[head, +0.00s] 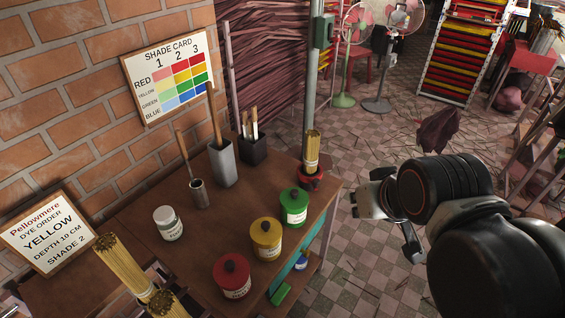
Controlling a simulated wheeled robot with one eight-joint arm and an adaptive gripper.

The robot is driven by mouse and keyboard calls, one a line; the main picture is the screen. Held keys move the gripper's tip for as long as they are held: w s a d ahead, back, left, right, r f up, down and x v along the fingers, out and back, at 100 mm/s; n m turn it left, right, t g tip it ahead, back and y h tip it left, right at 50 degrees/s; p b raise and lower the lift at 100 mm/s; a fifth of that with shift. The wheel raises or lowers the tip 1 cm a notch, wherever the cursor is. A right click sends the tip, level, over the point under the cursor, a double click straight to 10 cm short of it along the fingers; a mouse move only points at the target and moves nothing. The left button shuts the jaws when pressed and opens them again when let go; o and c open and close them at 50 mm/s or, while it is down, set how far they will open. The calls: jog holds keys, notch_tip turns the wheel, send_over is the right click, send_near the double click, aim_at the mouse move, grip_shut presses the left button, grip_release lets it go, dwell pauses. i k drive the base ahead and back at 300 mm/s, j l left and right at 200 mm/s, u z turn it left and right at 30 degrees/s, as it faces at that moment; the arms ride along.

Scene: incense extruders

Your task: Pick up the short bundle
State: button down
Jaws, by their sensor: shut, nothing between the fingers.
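A short bundle of yellowish sticks (312,150) stands upright in a red holder (312,179) at the far right corner of the brown table. My gripper (368,200) is shut and empty, to the right of this bundle and apart from it, over the floor beyond the table's edge. Two more stick bundles show at the lower left: one leaning (122,262), and one (166,304) cut off by the bottom edge. Their full lengths cannot be told.
The brown table (205,238) holds red (232,277), yellow (266,240) and green (293,207) lidded jars, a white jar (168,223) and tool holders (222,163). A post (311,80) rises behind the bundle. Tiled floor right of the table is mostly open.

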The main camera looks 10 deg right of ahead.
aim_at(313, 137)
jog(key=i+l+u, duration=0.4)
jog(key=i+l, duration=0.35)
jog(key=i, duration=0.1)
